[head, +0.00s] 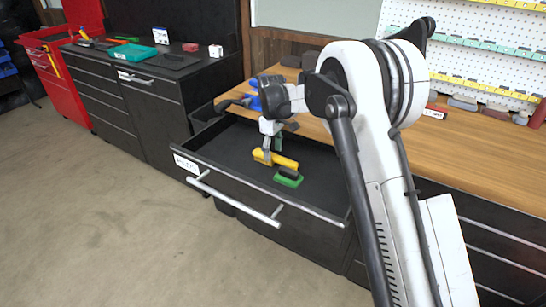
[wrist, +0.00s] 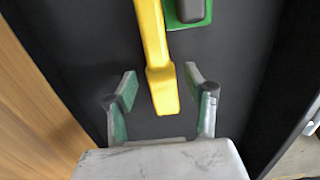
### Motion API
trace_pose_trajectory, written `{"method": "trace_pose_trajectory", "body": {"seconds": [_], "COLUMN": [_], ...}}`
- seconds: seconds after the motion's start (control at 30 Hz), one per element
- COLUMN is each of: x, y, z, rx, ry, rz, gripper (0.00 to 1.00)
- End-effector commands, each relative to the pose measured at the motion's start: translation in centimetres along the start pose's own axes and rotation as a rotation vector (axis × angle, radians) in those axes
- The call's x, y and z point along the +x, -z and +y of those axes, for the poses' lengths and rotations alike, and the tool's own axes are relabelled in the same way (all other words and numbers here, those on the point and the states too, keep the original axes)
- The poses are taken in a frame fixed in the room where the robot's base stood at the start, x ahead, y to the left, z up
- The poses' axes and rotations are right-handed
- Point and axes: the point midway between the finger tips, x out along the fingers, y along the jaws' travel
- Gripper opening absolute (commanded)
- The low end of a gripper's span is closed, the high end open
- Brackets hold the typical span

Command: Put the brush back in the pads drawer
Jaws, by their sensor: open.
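The yellow brush (head: 284,162) lies inside the open drawer (head: 225,158), whose front bears a small white label too small to read surely. A green pad with a dark grip (head: 288,179) lies close beside it. My gripper (head: 268,143) is low over the drawer at the brush's left end. In the wrist view my gripper (wrist: 160,78) is open, and the end of the brush's yellow handle (wrist: 158,72) shows between its fingers, with gaps on both sides. The green pad (wrist: 190,12) is at the top there. The rest of the brush runs out of that view.
A black cabinet (head: 150,95) and a red cabinet (head: 65,75) are at left. The drawer's front and handle (head: 235,200) border clear floor.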

Motion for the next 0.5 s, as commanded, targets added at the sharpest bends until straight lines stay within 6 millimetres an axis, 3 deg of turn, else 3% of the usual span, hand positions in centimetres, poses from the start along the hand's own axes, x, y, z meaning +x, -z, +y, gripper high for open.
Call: {"method": "trace_pose_trajectory", "body": {"seconds": [0.23,0.5], "x": [-5.2,-8.4], "y": [0.0,0.0], "z": [0.0,0.0], "rx": [0.000,0.000], "ry": [0.000,0.000], "rz": [0.000,0.000], "gripper": [0.48,0.48]}}
